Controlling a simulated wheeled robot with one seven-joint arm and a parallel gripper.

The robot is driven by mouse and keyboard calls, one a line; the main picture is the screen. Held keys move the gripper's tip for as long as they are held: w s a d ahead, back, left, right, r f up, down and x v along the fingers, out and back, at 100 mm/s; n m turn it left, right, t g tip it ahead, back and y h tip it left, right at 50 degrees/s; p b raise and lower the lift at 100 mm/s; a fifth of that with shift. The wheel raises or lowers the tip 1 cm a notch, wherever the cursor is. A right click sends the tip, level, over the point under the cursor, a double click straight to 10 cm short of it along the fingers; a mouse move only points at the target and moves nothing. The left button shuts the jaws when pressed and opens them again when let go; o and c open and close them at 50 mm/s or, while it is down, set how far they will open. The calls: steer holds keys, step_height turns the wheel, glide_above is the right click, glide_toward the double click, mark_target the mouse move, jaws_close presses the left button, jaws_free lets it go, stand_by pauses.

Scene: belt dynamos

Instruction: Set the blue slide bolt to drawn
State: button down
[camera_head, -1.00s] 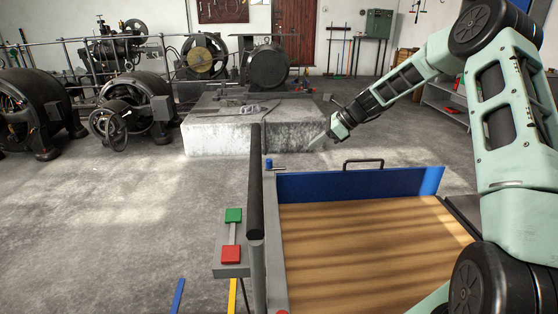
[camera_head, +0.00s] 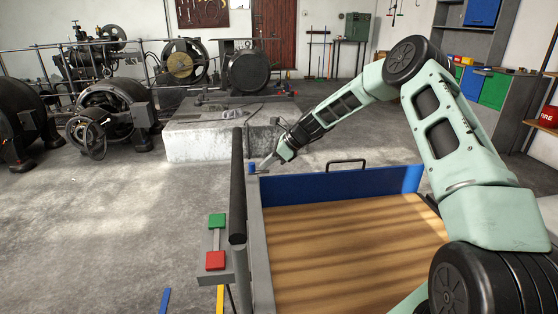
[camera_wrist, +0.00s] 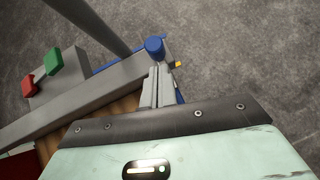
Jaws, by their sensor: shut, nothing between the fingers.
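The blue slide bolt shows as a small blue knob (camera_head: 251,168) at the far left corner of the tray-like frame, beside the left end of the blue panel (camera_head: 340,184). In the wrist view the knob (camera_wrist: 155,47) is a short blue cylinder just beyond my fingertips. My gripper (camera_head: 265,164) is shut and empty, reaching in from the right close to the knob. Its fingers (camera_wrist: 156,76) point at the knob in the wrist view. I cannot tell whether they touch it. The bolt's rod and its keeper are not clear.
A black bar (camera_head: 238,185) rises left of the frame's grey edge (camera_head: 258,250). A red block (camera_head: 215,260) and a green block (camera_head: 217,220) sit on a grey plate outside it. The blue panel has a black handle (camera_head: 346,162). The wooden bed (camera_head: 350,245) is clear.

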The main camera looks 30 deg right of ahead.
mark_target(252, 165)
steer(key=shift+w+a, duration=0.3)
steer(key=shift+a, duration=0.1)
steer(key=shift+w+a+p, duration=0.25)
steer(key=shift+w+a, duration=0.05)
steer(key=shift+a, duration=0.35)
steer(key=shift+w+a+p, duration=0.25)
steer(key=shift+a, duration=0.35)
steer(key=shift+w+a+p, duration=0.25)
steer(key=shift+w+a, duration=0.05)
steer(key=shift+a, duration=0.45)
